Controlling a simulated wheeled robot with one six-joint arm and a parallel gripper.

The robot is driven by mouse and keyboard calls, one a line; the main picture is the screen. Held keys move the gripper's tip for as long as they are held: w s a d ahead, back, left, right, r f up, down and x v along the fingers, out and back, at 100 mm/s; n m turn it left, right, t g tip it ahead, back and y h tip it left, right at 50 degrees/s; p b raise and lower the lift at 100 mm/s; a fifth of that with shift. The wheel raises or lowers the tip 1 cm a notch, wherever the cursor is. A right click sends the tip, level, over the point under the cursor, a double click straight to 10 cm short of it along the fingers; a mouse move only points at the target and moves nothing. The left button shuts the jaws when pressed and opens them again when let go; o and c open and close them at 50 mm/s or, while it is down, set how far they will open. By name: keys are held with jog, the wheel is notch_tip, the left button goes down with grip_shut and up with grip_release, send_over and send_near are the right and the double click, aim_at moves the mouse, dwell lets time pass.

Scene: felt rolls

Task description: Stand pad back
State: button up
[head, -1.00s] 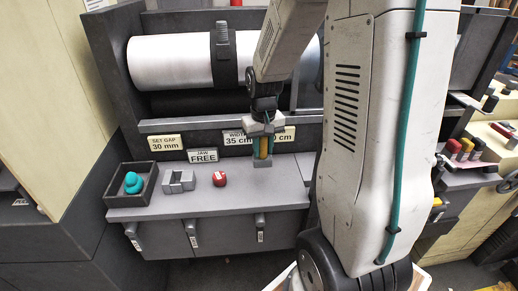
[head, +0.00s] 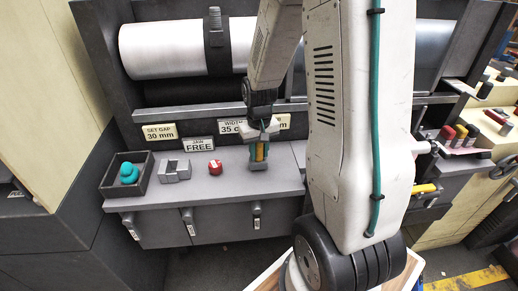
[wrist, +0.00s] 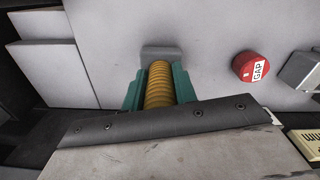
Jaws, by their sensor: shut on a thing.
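A yellow ribbed pad (wrist: 159,85) is held upright between the teal fingers of my gripper (wrist: 159,90) in the wrist view. My gripper is shut on it. A grey block (wrist: 161,53) is at the far end of the pad in the wrist view. I cannot tell whether the pad's lower end touches the shelf.
Left on the shelf are a dark tray (head: 108,186) with a teal coiled thing (head: 129,173), a grey notched block (head: 174,170) and a red knob (head: 215,167), labelled GAP in the wrist view (wrist: 250,66). A large roller (head: 165,50) and small signs (head: 160,132) stand behind.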

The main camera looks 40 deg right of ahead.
jog(key=shift+f, duration=0.45)
dwell(0.5)
jog(key=o, duration=1)
jog(key=shift+o, duration=0.2)
jog(key=shift+r, duration=3.9)
